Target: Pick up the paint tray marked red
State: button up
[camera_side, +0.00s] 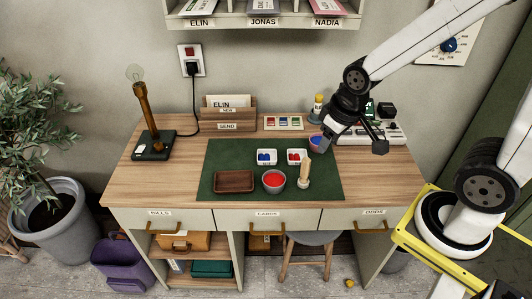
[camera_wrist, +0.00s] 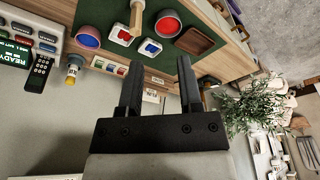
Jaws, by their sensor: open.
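A small white paint tray with red paint (camera_side: 297,156) sits on the green mat, right of a matching tray with blue paint (camera_side: 266,157). The marks on their fronts are too small to read. In the wrist view the red-paint tray (camera_wrist: 124,38) and the blue-paint tray (camera_wrist: 150,48) lie beyond my fingers. My gripper (camera_side: 354,143) is open and empty, above the back right of the desk, up and to the right of both trays. It also shows in the wrist view (camera_wrist: 160,82), with nothing between its fingers.
A bowl of red paint (camera_side: 274,180), a brown tray (camera_side: 234,181) and a wooden-handled stamp (camera_side: 304,175) stand on the mat in front of the trays. A blue bowl (camera_side: 316,143) is near my gripper.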

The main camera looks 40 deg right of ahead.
jog(key=w+d+r+m+t+y, duration=0.1)
jog(key=w+d+m+t+y, duration=0.35)
jog(key=d+m, duration=0.65)
jog(key=w+d+r+m+t+y, duration=0.1)
jog(key=w+d+m+t+y, duration=0.35)
jog(key=m, duration=1.15)
jog(key=g, duration=0.2)
send_near(297, 157)
jog(key=a+r, duration=0.1)
jog(key=a, duration=0.1)
jog(key=s+a+r, duration=0.1)
jog(key=shift+a+r, duration=0.1)
jog(key=shift+a, duration=0.25)
jog(key=shift+f+y, duration=0.3)
jog(key=shift+f, duration=0.15)
jog(key=shift+x, duration=1.25)
jog(key=shift+f, duration=0.1)
